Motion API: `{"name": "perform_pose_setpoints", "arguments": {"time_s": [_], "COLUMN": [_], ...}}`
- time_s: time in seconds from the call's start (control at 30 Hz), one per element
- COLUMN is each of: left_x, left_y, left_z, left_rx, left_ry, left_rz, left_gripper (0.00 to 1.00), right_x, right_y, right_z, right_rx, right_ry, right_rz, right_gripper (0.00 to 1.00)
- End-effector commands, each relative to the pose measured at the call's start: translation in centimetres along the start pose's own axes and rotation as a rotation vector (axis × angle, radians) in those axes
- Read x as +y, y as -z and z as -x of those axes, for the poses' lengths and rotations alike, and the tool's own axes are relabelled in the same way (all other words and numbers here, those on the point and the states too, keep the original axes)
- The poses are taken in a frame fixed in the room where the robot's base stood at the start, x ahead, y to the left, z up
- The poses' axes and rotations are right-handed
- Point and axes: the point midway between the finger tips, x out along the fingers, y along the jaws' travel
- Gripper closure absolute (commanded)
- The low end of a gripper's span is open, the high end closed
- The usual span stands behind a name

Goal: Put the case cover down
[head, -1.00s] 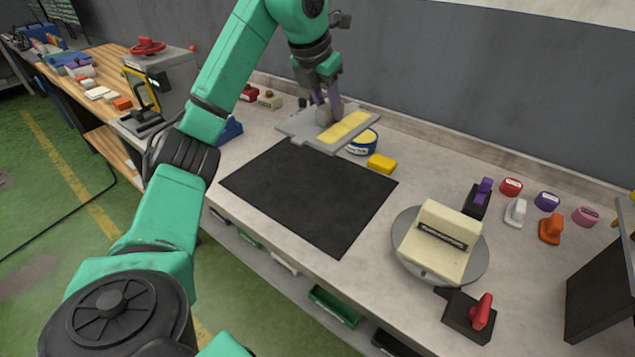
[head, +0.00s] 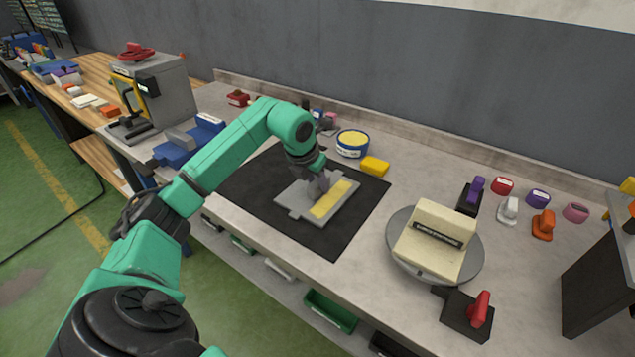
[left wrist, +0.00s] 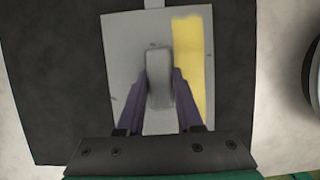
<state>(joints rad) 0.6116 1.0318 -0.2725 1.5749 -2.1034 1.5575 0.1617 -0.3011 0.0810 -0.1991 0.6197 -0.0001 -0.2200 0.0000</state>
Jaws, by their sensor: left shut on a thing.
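The case cover (head: 296,205) is a flat grey plate with a yellow strip and a raised grip. It is over the black mat (head: 330,238) in the head view; I cannot tell whether it touches the mat. My left gripper (head: 318,190) is shut on the cover's grip from above. The left wrist view shows the cover (left wrist: 125,50) level below the gripper (left wrist: 160,90), with the fingers on both sides of the grip and the mat (left wrist: 50,70) around the plate. My right gripper is not in view.
A grey turntable (head: 476,267) with a cream case stands right of the mat. A yellow block (head: 375,166) and a blue-and-yellow tin (head: 352,144) stand behind the mat. A blue vise (head: 185,147) and a grey press (head: 168,95) stand to the left.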

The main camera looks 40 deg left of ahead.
Motion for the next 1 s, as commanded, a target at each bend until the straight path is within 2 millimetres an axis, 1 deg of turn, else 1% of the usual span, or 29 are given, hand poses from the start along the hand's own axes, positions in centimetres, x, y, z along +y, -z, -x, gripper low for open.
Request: {"name": "perform_pose_setpoints", "arguments": {"time_s": [0.1,0.13,0.2,0.43,0.57,0.67,0.77,0.9,1.0], "left_x": [0.0,0.0,0.0,0.0,0.0,0.0,0.1,0.1,0.0], "left_y": [-0.1,0.0,0.0,0.0,-0.1,-0.1,-0.1,-0.2,-0.2], "left_z": [0.1,0.0,0.0,0.0,0.5,2.0,4.7,8.6,10.7], "left_rx": [-0.003,0.001,0.001,0.001,-0.001,-0.005,-0.006,-0.005,-0.004], "left_ry": [0.001,0.000,0.000,0.000,0.000,-0.001,-0.002,-0.002,-0.001], "left_rz": [0.000,0.000,0.000,0.000,0.000,-0.001,-0.001,0.000,0.000], "left_gripper": [1.00,0.58,0.35,0.35,0.35,0.35,0.35,0.35,0.35], "right_x": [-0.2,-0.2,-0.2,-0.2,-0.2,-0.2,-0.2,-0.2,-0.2], "right_y": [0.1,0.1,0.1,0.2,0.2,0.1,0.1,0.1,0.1], "right_z": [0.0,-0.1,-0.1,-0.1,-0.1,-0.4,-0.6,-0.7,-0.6], "right_rx": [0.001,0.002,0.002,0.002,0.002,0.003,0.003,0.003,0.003], "right_ry": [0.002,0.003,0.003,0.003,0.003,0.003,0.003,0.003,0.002], "right_rz": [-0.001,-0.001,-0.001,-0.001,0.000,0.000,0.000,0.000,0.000], "right_gripper": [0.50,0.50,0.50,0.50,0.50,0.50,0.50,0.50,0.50]}}
